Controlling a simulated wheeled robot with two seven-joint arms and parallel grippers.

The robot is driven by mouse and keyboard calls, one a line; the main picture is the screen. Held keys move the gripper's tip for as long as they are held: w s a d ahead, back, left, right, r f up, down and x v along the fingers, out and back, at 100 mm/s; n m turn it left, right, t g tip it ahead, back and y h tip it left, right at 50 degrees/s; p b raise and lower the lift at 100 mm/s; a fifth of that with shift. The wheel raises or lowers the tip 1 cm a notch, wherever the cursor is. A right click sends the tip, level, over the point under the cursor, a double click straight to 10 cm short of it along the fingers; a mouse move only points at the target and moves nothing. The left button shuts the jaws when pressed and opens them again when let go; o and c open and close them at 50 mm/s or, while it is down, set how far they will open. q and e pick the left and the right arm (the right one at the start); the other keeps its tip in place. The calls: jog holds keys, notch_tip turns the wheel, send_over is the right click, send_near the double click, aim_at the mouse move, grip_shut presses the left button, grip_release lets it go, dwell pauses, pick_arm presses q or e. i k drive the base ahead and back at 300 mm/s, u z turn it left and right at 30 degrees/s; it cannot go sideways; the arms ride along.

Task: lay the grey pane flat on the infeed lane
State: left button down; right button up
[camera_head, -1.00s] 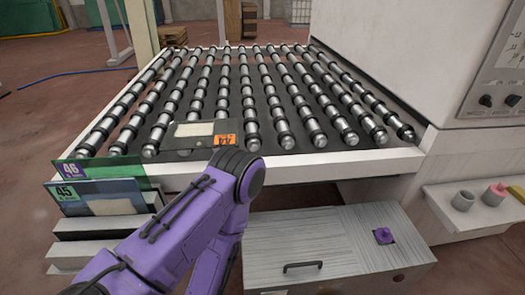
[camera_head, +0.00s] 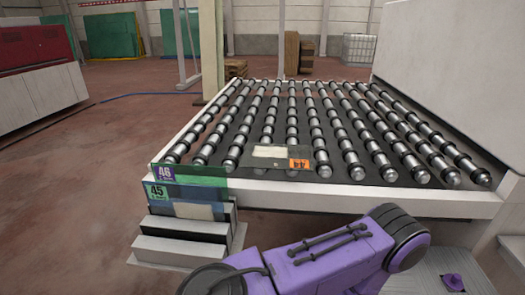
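The grey pane (camera_head: 274,166), thin and partly see-through, lies on the rollers at the near edge of the infeed lane (camera_head: 440,202). It looks flat, though whether it touches every roller under it cannot be told. It bears a pale rectangle (camera_head: 272,152) and an orange label (camera_head: 299,163) whose number reads upside down. No gripper touches it in view. One purple arm of mine crosses the bottom of the picture, below the lane's front rail; its gripper is outside the frame. My other gripper is not in view either.
A stepped rack (camera_head: 180,246) left of the lane's near corner holds a green pane marked 46 (camera_head: 200,172) and a pane marked 45 (camera_head: 196,194). A white machine body (camera_head: 450,70) bounds the lane on the right. Most rollers behind the grey pane are bare.

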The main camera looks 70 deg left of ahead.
aim_at(294, 158)
jog(key=k, duration=0.4)
jog(key=u, duration=0.95)
